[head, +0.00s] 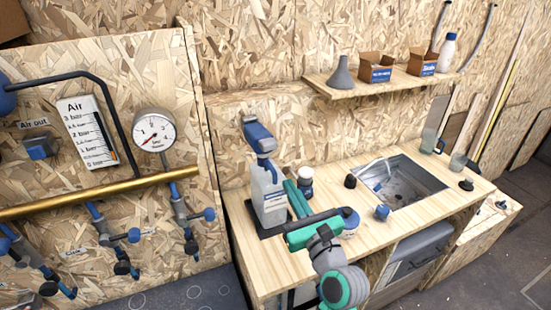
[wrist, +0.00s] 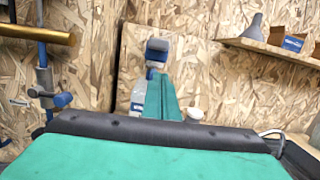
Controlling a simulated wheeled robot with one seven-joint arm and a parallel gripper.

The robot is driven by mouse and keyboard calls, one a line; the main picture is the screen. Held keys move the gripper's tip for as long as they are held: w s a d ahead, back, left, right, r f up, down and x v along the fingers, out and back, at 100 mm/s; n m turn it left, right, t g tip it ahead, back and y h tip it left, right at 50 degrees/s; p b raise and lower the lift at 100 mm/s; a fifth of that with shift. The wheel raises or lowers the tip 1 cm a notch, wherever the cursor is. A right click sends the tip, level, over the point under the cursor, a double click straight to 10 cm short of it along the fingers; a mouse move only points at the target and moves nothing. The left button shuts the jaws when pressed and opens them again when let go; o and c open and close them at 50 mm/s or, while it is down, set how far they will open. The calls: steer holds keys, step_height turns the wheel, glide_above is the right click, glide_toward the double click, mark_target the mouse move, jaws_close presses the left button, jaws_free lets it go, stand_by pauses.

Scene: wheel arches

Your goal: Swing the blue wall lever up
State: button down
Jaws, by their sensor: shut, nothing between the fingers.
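Several blue-handled parts sit on the wall panel at left in the head view, and I cannot tell for sure which is the task's lever. A blue block (head: 38,147) sits under the "Air out" label. A black bent bar (head: 70,77) runs from a blue rounded part (head: 5,92) at the left edge to beside the Air scale. Valves with blue handles (head: 132,235) hang below the brass pipe. My gripper (head: 291,187) is shut and empty over the counter, right of the panel and apart from it. Its teal fingers also show in the wrist view (wrist: 161,82).
A white bottle with a blue top (head: 268,190) stands on the counter just left of my fingers. A round gauge (head: 154,131) is on the panel above the brass pipe (head: 80,195). A sink (head: 405,182), dark and blue knobs and a shelf (head: 385,83) are at right.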

mark_target(261, 142)
steer(key=x, duration=0.3)
steer(key=r+x, duration=0.1)
steer(key=x, duration=0.5)
steer(key=shift+s+a+r, duration=0.15)
steer(key=shift+a, duration=0.1)
steer(key=shift+w+a, duration=0.15)
steer(key=shift+w, duration=0.5)
steer(key=shift+w+r, duration=0.1)
steer(key=shift+w, duration=0.05)
